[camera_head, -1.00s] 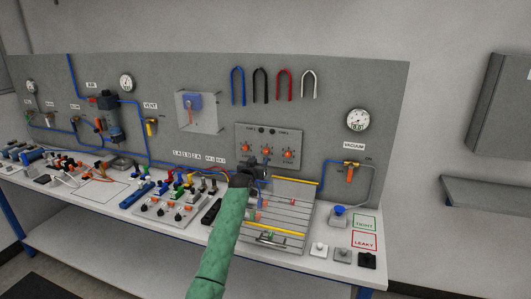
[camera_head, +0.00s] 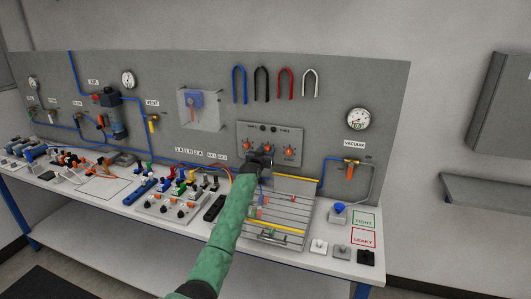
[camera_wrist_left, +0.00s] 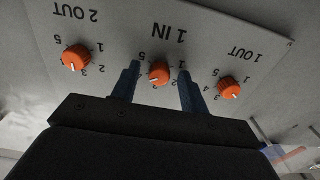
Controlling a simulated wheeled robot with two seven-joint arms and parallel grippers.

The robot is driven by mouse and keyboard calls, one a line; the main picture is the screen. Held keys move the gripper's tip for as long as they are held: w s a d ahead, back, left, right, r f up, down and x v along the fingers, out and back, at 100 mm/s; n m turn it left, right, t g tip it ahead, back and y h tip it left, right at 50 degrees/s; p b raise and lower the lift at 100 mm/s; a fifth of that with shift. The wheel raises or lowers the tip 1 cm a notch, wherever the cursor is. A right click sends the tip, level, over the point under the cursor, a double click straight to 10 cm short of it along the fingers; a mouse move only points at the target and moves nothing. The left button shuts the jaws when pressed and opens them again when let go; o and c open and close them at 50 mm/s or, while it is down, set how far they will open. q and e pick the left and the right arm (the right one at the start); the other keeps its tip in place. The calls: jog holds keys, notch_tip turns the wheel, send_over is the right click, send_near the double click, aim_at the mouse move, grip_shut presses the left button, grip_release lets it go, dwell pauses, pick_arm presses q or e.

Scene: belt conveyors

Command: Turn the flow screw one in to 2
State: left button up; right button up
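The flow screw one in is an orange knob (camera_wrist_left: 159,73) under the label "1 IN", which appears upside down in the left wrist view. It sits on a grey panel (camera_wrist_left: 215,28), also seen on the back board in the head view (camera_head: 243,132). My left gripper (camera_wrist_left: 159,72) is open, with its two blue fingers on either side of this knob and visible gaps between. Whether the tips reach the knob's depth is unclear. In the head view my left gripper (camera_head: 262,160) covers the panel's lower middle. My right gripper is not in view.
Similar orange knobs flank it: "2 OUT" (camera_wrist_left: 76,58) and "1 OUT" (camera_wrist_left: 229,88). Below the panel lies a slotted plate (camera_head: 285,212) with yellow edges. Coloured hoses (camera_head: 261,84) hang above. A vacuum gauge (camera_head: 358,119) is to the right.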

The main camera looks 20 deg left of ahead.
pick_arm(q)
jog(key=shift+s, duration=0.1)
grip_shut()
